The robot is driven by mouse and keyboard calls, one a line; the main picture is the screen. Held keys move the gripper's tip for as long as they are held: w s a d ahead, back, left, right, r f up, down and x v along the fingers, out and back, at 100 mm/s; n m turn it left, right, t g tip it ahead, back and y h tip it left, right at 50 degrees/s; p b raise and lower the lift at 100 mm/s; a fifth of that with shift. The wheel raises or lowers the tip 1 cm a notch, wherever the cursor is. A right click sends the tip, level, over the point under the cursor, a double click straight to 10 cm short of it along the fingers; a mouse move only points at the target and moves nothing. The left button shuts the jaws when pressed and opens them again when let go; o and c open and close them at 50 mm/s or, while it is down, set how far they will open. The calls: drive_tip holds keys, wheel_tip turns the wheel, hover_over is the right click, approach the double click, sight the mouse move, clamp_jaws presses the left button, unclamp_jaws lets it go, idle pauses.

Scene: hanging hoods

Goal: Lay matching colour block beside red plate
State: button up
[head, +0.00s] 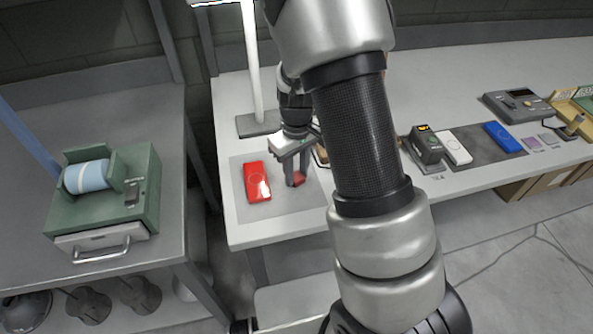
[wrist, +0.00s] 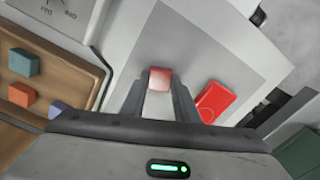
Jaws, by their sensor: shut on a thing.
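The red plate (head: 257,181) lies flat on a grey mat (head: 234,165) at the left end of the white table. It also shows in the wrist view (wrist: 214,102), right of my fingers. My gripper (head: 296,180) points down over the mat, to the right of the plate. It is shut on a small red block (head: 299,178), which shows between the fingertips in the wrist view (wrist: 160,78). The block is apart from the plate. I cannot tell whether it touches the mat.
A wooden tray (wrist: 58,62) with teal, orange and blue blocks is left in the wrist view. A white plate (head: 453,147) and a blue plate (head: 503,137) lie farther right. My arm hides the table's middle.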

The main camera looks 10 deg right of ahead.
drive_tip(key=o, duration=1.1)
drive_tip(key=shift+o, duration=0.2)
wheel_tip(320, 180, up, 17)
drive_tip(key=p, duration=0.2)
drive_tip(key=shift+r, duration=0.2)
